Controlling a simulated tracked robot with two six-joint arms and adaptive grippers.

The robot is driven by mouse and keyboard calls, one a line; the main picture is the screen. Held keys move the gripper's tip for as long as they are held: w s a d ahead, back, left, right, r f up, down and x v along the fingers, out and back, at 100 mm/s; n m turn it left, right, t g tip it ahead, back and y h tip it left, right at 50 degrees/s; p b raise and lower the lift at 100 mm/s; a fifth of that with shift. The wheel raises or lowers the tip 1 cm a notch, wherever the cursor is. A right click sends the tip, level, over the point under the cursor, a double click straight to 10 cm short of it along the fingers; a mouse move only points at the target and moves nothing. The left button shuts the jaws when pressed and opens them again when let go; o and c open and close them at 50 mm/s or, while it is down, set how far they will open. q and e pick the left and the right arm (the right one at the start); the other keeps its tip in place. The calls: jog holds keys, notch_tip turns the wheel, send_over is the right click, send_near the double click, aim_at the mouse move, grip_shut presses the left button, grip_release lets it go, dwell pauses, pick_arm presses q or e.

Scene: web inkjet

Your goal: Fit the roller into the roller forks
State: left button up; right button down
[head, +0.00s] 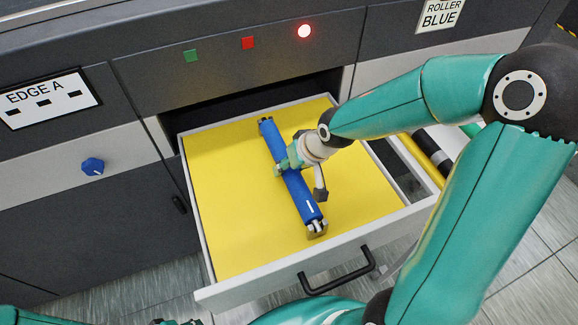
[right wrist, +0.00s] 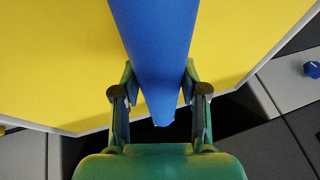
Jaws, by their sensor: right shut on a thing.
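The blue roller (head: 297,188) lies lengthwise over the yellow drawer floor in the head view. My right gripper (head: 284,166) is shut around its middle. In the right wrist view the roller (right wrist: 155,45) runs between the two fingers of my right gripper (right wrist: 160,91). A small metal roller fork (head: 317,231) stands at the roller's near end, close to the drawer front. The far end lies by a small dark fitting (head: 265,121); I cannot tell whether either end sits in its fork. My left gripper is not clearly seen.
The open drawer (head: 237,290) has pale walls and a black handle (head: 337,272) in front. A side compartment with a dark and yellow roller (head: 427,153) lies at the right. A blue knob (head: 92,166) sticks out at the left.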

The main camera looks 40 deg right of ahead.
jog(key=c, duration=0.6)
grip_release()
jog(key=shift+s+d+r, duration=0.1)
jog(key=shift+r, duration=0.3)
jog(key=v, duration=1.1)
jog(key=shift+s+r, duration=0.1)
jog(key=shift+s, duration=0.15)
